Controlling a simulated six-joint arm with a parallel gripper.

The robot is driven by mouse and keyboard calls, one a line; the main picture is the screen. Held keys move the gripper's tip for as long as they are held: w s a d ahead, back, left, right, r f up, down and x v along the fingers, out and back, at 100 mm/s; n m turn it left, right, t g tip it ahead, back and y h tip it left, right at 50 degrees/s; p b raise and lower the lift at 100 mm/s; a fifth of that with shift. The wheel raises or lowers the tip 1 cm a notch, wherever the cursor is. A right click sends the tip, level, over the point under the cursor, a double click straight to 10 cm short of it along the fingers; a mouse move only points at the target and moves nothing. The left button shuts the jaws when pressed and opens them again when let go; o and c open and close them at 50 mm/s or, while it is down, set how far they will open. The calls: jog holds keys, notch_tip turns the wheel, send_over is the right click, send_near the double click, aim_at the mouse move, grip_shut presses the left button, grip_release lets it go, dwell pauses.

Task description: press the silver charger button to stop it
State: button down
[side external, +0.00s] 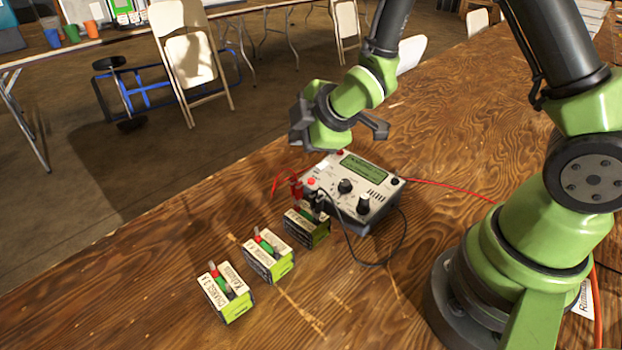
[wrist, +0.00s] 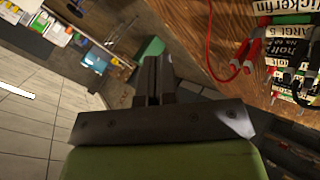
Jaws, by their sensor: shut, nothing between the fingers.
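The charger (side external: 376,207) is a silver-grey box on the wooden table, with a green display (side external: 364,165), black knobs and small red parts on its top. The charger's face is not clearly visible there.
Three labelled battery packs (side external: 226,293) stand in a row left of the charger. A red cable (side external: 450,186) runs right.

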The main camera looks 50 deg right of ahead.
aim_at(308, 187)
jog(key=shift+d+f, duration=0.25)
jog(key=shift+f, duration=1)
jog(key=shift+d+f, duration=0.2)
jog(key=shift+f, duration=1)
jog(key=shift+d+f, duration=0.25)
jog(key=shift+f, duration=1)
jog(key=shift+f, duration=0.1)
jog(key=shift+f, duration=0.35)
jog(key=shift+d+f, duration=0.1)
jog(key=shift+f, duration=0.2)
jog(key=shift+r, duration=0.75)
jog(key=shift+a+r, duration=0.2)
jog(key=shift+r, duration=0.6)
jog(key=shift+a+r, duration=0.2)
jog(key=shift+r, duration=0.65)
jog(key=shift+a+r, duration=0.2)
jog(key=shift+r, duration=0.6)
jog(key=shift+r, duration=0.1)
